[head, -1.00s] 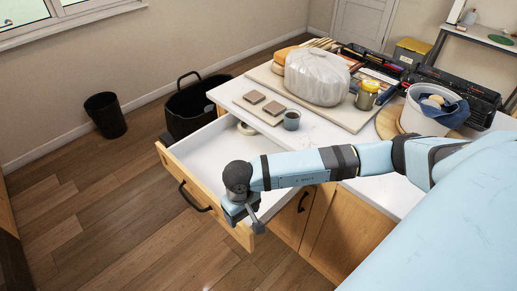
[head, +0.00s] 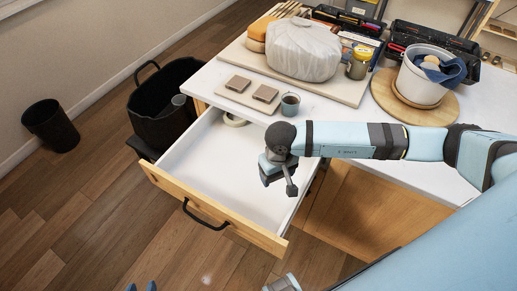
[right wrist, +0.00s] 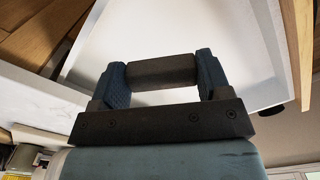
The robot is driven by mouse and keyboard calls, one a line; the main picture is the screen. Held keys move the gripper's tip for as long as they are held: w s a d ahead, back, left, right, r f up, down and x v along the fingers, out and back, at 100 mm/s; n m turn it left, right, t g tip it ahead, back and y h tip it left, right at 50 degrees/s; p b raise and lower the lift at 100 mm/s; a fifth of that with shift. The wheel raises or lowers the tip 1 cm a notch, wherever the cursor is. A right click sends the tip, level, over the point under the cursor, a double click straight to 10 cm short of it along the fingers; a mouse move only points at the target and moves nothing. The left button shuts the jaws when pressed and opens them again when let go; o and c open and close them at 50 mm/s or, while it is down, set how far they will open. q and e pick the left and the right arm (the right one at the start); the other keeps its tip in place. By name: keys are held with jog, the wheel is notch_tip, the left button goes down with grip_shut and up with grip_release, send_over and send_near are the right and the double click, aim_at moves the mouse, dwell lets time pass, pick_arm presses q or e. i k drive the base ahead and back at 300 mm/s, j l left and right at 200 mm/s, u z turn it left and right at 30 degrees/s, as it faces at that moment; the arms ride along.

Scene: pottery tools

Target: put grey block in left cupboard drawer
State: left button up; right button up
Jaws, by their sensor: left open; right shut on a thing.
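My right gripper (head: 278,178) is over the right side of the open drawer (head: 215,213). In the right wrist view the gripper (right wrist: 162,80) is shut on a dark grey block (right wrist: 163,72), with a blue finger at each end of it. The white drawer floor shows behind the block. The drawer has a wooden front with a black handle (head: 205,216). A pale ring (head: 234,120) lies at its back, and much of its floor is bare.
The white counter (head: 345,125) above carries a board with a wrapped lump (head: 303,50), two brown tiles (head: 252,89) and a dark cup (head: 290,105). A white bucket (head: 428,75) stands right. A black bin (head: 165,105) stands left of the drawer.

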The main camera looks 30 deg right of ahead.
aim_at(234, 166)
jog(key=i+j+z, duration=0.55)
jog(key=j, duration=0.25)
jog(key=j+z, duration=0.15)
jog(key=j, duration=0.3)
jog(key=i+j+z, duration=0.1)
jog(key=j, duration=0.35)
